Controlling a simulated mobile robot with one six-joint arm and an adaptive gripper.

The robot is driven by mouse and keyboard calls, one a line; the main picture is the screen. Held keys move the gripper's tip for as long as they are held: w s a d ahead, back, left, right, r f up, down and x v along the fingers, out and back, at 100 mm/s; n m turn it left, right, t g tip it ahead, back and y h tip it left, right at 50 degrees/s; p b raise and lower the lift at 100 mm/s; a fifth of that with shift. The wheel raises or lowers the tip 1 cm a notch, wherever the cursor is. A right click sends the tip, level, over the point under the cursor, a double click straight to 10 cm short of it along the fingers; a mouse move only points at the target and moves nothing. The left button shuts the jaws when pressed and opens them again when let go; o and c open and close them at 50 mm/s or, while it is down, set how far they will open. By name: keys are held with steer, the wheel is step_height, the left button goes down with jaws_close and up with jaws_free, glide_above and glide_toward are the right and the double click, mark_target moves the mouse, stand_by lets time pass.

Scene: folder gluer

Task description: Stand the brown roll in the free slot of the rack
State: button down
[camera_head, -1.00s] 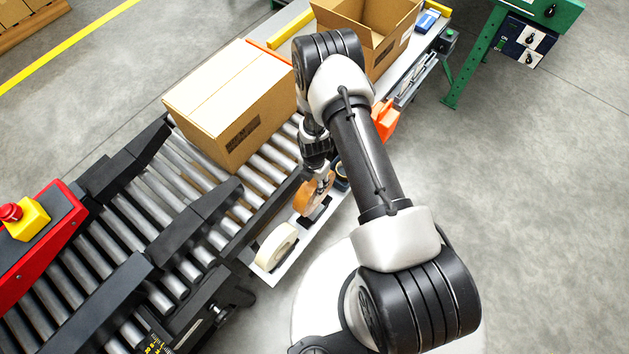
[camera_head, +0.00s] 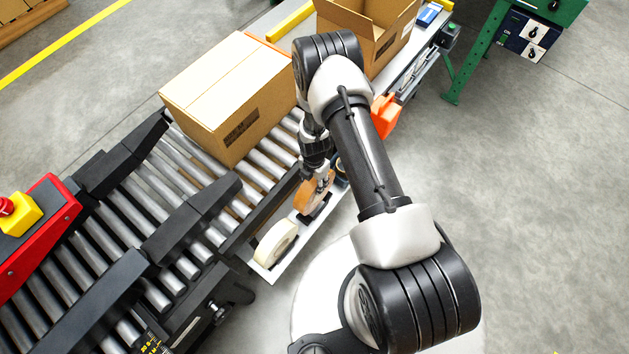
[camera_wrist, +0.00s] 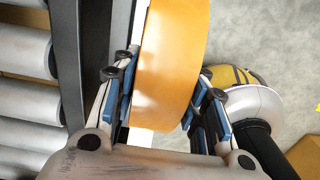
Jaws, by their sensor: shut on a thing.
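The brown roll (camera_head: 311,195) is upright at the rack (camera_head: 262,270) beside the conveyor. In the wrist view the roll (camera_wrist: 170,65) fills the space between the blue finger pads of my gripper (camera_wrist: 160,110), which is shut on it. In the head view my gripper (camera_head: 322,172) reaches down onto the roll from above. The rack is a white tray-like holder. A cream roll (camera_head: 276,243) stands in it, nearer than the brown roll. Whether the brown roll's bottom rests in a slot is hard to tell.
A closed carton (camera_head: 225,100) sits on the roller conveyor (camera_head: 180,205) left of my arm. An open carton (camera_head: 385,30) stands farther back. An orange part (camera_head: 384,116) lies right of the arm. A dark roll (camera_head: 342,172) stands partly hidden behind my gripper. The floor at right is clear.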

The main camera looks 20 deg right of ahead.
steer(key=shift+f, duration=0.2)
stand_by(0.3)
steer(key=shift+f+b, duration=1.55)
steer(key=shift+f, duration=0.3)
steer(key=shift+f, duration=0.15)
steer(key=shift+w+f, duration=0.1)
steer(key=shift+f, duration=1.15)
steer(key=c, duration=0.9)
jaws_free()
step_height(320, 180, up, 12)
